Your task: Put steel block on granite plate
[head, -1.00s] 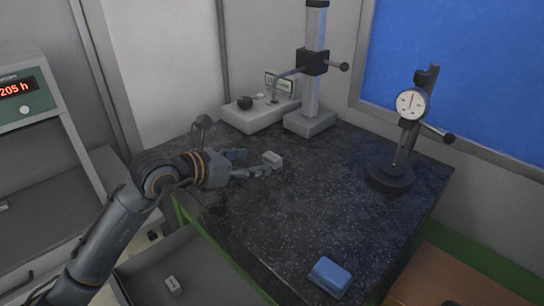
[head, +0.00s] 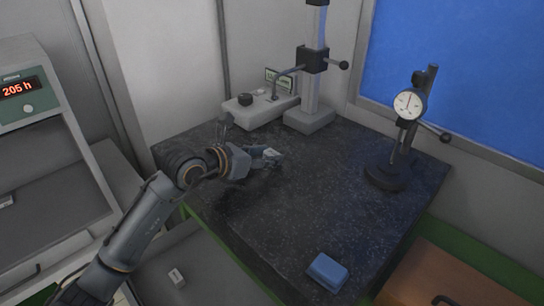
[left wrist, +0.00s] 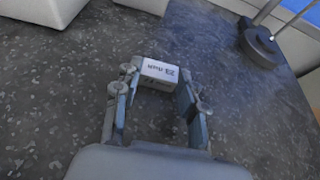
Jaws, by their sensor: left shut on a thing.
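The steel block, a small pale block with a printed size label (left wrist: 160,73), is between the fingertips of my left gripper (head: 270,155). In the left wrist view the two fingers of my left gripper (left wrist: 161,88) close on its two ends. The block (head: 272,153) is over the far left part of the dark speckled granite plate (head: 300,205). It is low over the granite (left wrist: 60,110); I cannot tell whether it touches. My right gripper is not in view.
A column stand (head: 309,115) and a pale base with a black knob (head: 245,112) stand behind the gripper. A dial gauge stand (head: 388,176) is at the right. A blue block (head: 327,272) lies near the front.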

